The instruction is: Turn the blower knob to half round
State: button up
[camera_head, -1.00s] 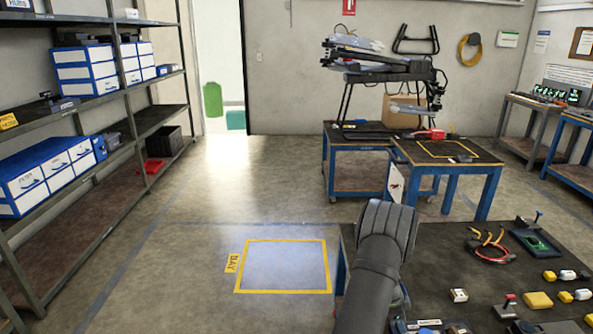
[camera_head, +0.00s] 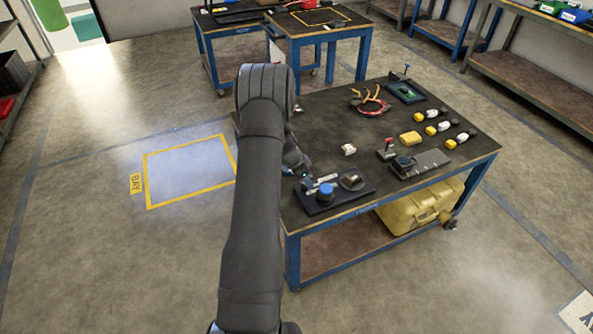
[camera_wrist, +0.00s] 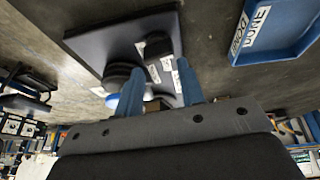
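A dark control plate (camera_head: 320,203) lies on the near left part of the bench. It carries a blue round knob (camera_head: 326,190) and a darker round part (camera_head: 352,181). Their labels are too small to read, so I cannot tell which is the blower knob. In the wrist view the plate (camera_wrist: 92,42) shows beyond my gripper (camera_wrist: 161,68), with a dark block (camera_wrist: 158,46) and white labels. The two blue fingers are apart, and I see nothing gripped between them. A dark round part (camera_wrist: 119,74) is partly behind the left finger. The head view mostly hides my gripper behind my arm.
The bench top (camera_head: 320,110) also holds a dark device (camera_head: 418,162), yellow connectors (camera_head: 411,138), cables (camera_head: 371,101) and a green board (camera_head: 407,90). A blue labelled tray (camera_wrist: 275,35) is at the wrist view's upper right. A yellow case (camera_head: 415,208) is below. The floor square (camera_head: 190,172) is empty.

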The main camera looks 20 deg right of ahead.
jog(key=shift+s+d+r+n, duration=0.1)
jog(key=shift+d+r+n, duration=0.15)
jog(key=shift+r+n, duration=0.7)
notch_tip(320, 180, up, 6)
jog(key=n+y, duration=0.2)
jog(key=n, duration=0.6)
notch_tip(320, 180, up, 7)
jog(key=n+y, duration=0.2)
jog(key=n, duration=0.9)
send_over(304, 184)
jog(key=shift+t, duration=0.3)
notch_tip(304, 184, down, 17)
jog(key=shift+d+r, duration=0.1)
jog(key=shift+r, duration=0.1)
grip_shut()
